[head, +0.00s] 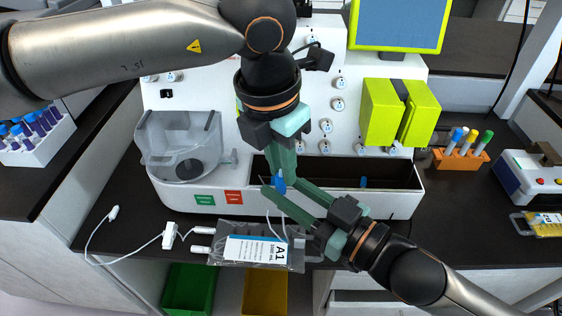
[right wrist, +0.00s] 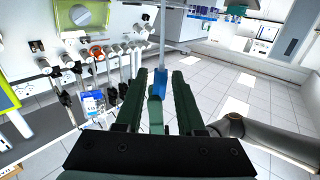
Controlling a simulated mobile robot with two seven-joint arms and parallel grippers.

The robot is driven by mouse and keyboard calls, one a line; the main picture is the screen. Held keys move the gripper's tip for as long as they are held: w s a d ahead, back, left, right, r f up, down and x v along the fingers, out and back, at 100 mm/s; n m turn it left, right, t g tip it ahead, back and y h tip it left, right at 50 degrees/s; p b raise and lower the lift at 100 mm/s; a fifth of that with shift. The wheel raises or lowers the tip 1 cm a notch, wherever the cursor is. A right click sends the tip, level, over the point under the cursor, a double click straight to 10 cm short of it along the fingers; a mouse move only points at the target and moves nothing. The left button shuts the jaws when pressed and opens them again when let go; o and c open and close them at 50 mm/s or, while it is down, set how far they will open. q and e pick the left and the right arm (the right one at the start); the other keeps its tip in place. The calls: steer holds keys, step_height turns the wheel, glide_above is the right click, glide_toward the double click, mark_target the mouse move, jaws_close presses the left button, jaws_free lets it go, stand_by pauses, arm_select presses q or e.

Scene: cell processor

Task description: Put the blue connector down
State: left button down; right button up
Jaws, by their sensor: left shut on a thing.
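The blue connector (head: 280,184) is at the tips of my left gripper (head: 283,172), in front of the white machine's dark trough. My left gripper points down and is shut on it. My right gripper (head: 281,188) reaches in from the lower right, with its fingers apart around the connector. In the right wrist view the connector (right wrist: 159,83) stands between the open fingers of my right gripper (right wrist: 169,78), with visible gaps on both sides. A pale tube runs upward from it in that view. The fingers partly hide the connector in the head view.
A clear bag labelled A1 (head: 255,250) lies at the counter's front edge, with white tubing (head: 125,258) to its left. The white machine (head: 168,100) stands behind. An orange tube rack (head: 459,158) is on the right. Green (head: 188,290) and yellow (head: 265,291) bins are below.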

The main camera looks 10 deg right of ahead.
steer(key=shift+o, duration=0.9)
